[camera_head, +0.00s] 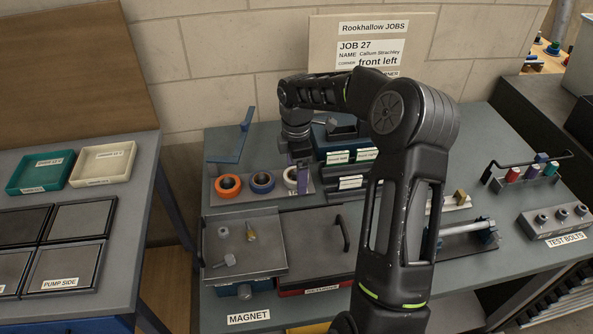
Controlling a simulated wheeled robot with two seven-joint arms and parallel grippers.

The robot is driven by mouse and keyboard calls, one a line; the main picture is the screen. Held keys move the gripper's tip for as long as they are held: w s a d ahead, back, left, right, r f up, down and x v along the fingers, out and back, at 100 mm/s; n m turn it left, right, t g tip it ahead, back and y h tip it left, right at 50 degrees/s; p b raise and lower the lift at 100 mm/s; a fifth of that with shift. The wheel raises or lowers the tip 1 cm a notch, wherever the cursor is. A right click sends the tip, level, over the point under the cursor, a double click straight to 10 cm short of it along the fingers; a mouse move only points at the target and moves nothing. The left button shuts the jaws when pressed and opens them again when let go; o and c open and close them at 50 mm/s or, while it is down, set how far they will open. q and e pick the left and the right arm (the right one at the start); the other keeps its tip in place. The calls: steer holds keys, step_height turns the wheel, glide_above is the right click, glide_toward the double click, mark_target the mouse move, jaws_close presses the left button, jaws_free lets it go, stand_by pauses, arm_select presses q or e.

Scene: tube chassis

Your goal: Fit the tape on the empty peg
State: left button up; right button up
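A grey rack (243,198) on the bench holds an orange tape roll (228,193), a blue tape roll (262,189) and a white tape roll (290,182) in a row. A narrow purple piece (303,181) stands upright beside the white roll; I cannot tell what it is. My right arm reaches in from the bottom, and its gripper (299,159) points down just above the white roll and purple piece. Its fingertips are too small and covered to read, and I cannot tell whether it touches either. No empty peg can be made out. My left gripper is out of view.
A grey tray (230,260) with loose bolts and a dark lidded box (310,250) lie in front. A bolt block (555,222) is far right.

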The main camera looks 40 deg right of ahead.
steer(key=shift+r+b, duration=0.6)
steer(key=shift+r, duration=3.35)
